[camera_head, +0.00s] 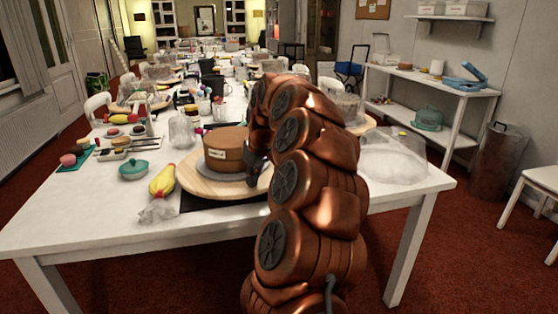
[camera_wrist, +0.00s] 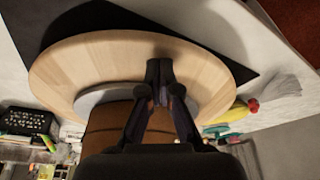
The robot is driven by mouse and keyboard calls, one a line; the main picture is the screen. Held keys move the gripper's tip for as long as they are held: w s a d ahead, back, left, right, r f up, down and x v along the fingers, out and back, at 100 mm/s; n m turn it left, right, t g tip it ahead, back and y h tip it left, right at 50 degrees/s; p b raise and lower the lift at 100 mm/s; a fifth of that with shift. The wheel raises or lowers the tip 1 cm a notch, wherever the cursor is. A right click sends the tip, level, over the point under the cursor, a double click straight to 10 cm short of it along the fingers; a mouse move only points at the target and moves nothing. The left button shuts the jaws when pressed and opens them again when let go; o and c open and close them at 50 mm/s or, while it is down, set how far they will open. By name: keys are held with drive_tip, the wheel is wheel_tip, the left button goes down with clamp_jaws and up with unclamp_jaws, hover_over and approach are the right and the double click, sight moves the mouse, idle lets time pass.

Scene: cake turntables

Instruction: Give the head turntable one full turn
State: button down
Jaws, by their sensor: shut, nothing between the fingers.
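The head turntable (camera_head: 197,187) is a round pale wooden disc at the near end of the long white table. It also shows in the wrist view (camera_wrist: 75,65). A brown cake (camera_head: 222,151) with a small white label stands on a grey board (camera_wrist: 93,98) on the disc. My gripper (camera_wrist: 159,66) is shut and empty, with its fingertips over the wooden disc beside the cake. Whether the tips touch the wood I cannot tell. In the head view my copper arm hides the right side of the turntable and most of the gripper.
A dark mat (camera_head: 205,203) lies under the turntable. A yellow piping bag (camera_head: 162,181) lies close at its left, with a teal lidded pot (camera_head: 134,169) farther left. A clear cover (camera_head: 393,155) stands at the right. The table's near left corner is clear.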

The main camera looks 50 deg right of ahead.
drive_tip(key=shift+f, duration=0.3)
